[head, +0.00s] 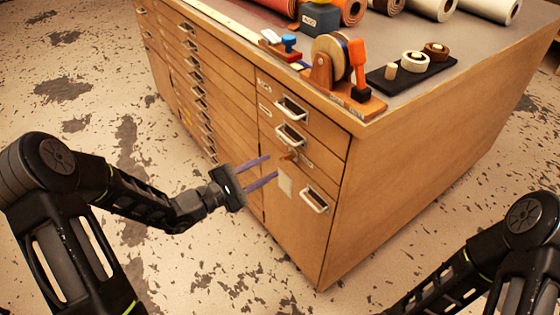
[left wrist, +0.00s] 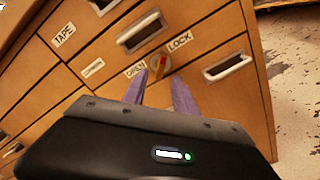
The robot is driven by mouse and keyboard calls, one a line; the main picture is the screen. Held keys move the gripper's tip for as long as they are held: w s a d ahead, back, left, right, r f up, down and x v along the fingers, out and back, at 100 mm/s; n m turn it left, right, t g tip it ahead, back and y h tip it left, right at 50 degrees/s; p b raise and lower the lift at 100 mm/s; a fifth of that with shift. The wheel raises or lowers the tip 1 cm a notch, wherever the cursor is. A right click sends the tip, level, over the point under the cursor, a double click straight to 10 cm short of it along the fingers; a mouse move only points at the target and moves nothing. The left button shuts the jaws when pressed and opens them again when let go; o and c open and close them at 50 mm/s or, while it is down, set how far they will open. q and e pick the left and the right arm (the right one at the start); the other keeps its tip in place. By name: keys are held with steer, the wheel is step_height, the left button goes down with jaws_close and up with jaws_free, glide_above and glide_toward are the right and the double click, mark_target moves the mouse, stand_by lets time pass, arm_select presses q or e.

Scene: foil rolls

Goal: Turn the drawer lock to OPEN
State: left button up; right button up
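The drawer lock is a round plate with an orange-red handle (left wrist: 160,65) on the wooden cabinet's front. In the left wrist view an OPEN label (left wrist: 134,69) is on its left and a LOCK label (left wrist: 180,41) on its upper right. The handle slants, its upper end leaning right. In the head view the lock handle (head: 289,156) is small. My left gripper (head: 273,166) is open, its two purple fingers pointing at the cabinet front; in the left wrist view its fingers (left wrist: 160,80) lie on either side of the handle, seemingly short of it. My right gripper is out of view.
Drawer pulls (head: 291,109) and a lower pull (head: 314,200) stick out near the lock. A tape dispenser (head: 338,68), a black tray (head: 412,72) and several rolls (head: 435,6) are on the cabinet top. The floor before the cabinet is free.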

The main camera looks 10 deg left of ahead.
mark_target(282, 160)
arm_select(q)
steer(key=x, duration=0.5)
steer(key=shift+w, duration=0.1)
jaws_close()
stand_by(0.5)
